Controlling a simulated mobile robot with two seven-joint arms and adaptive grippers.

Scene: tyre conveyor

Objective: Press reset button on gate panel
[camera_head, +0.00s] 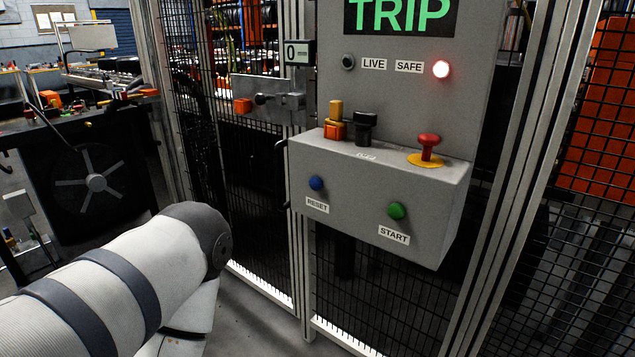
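The grey gate panel (440,198) stands on the mesh fence right of centre. Its blue reset button (316,183) is on the front face at the left, above a RESET label. A green start button (397,210) sits to its right, above a START label. The display at the top reads TRIP, and the lamp beside SAFE (440,69) glows red-white. My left arm comes in from the lower left and ends in view at a dark joint, left of the panel and apart from it. Neither of my grippers shows.
A red mushroom button (428,148) on a yellow base stands on the panel's top ledge, with yellow and black plugs (365,128) to its left. A gate latch (268,99) sits left of the panel. Mesh fencing surrounds the panel. A workbench with a fan (96,183) stands at left.

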